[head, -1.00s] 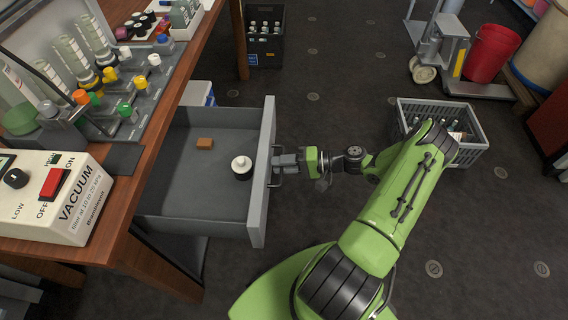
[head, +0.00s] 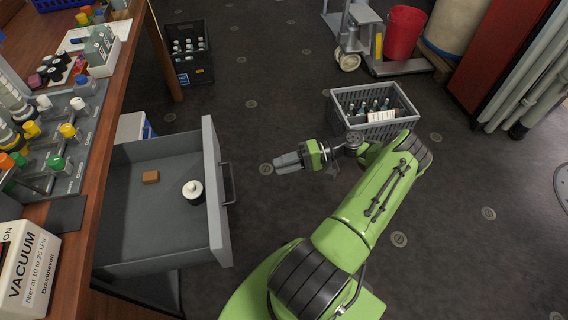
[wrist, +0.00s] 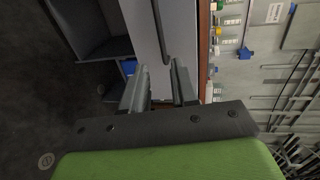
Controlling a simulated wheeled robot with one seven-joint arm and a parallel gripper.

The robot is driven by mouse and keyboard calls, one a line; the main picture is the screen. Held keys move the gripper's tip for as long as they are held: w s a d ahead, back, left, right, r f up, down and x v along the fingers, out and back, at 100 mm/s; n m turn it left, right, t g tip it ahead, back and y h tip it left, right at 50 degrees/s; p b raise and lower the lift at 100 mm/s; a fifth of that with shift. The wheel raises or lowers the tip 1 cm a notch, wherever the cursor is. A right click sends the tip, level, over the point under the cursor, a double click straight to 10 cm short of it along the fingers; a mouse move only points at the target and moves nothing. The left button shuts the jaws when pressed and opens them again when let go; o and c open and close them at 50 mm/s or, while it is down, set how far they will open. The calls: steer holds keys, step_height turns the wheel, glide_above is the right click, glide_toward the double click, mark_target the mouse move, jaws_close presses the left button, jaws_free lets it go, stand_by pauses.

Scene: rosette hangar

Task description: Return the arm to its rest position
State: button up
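My arm (head: 365,205) is green with black joints and reaches forward over the floor, bent at the elbow. My gripper (head: 276,164) is in the open air to the right of the drawer's handle (head: 227,184), clear of it. In the wrist view my gripper (wrist: 160,84) has its two grey fingers apart with nothing between them. The drawer front and handle lie beyond the fingertips there. The grey drawer (head: 217,205) stands pulled out from the bench.
The drawer holds a brown block (head: 151,177) and a white-topped bottle (head: 193,191). A grey crate of bottles (head: 345,126) stands close behind my forearm. A dark crate (head: 190,75), trolley (head: 352,45) and red bucket (head: 404,33) are farther back. Floor between drawer and arm is clear.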

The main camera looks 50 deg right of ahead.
stand_by(0.3)
steer(key=w+a+r+n+g+h+p, duration=0.25)
steer(key=a+r+g+h, duration=0.2)
steer(key=a+r, duration=0.45)
steer(key=w+a+r+n+g+h+p, duration=0.25)
steer(key=a+r+g, duration=0.3)
steer(key=r, duration=0.65)
steer(key=s+a+r+n+t+h+p, duration=0.1)
steer(key=s+a+r+t+h+p, duration=0.2)
steer(key=s+a+r, duration=0.2)
steer(key=s+a+r+n+t+h+p, duration=0.1)
steer(key=s+a+r, duration=0.4)
steer(key=s+r, duration=0.5)
steer(key=shift+s+r+t+h+p, duration=0.25)
steer(key=shift+r+t+h+p, duration=0.55)
steer(key=shift+t+p, duration=0.45)
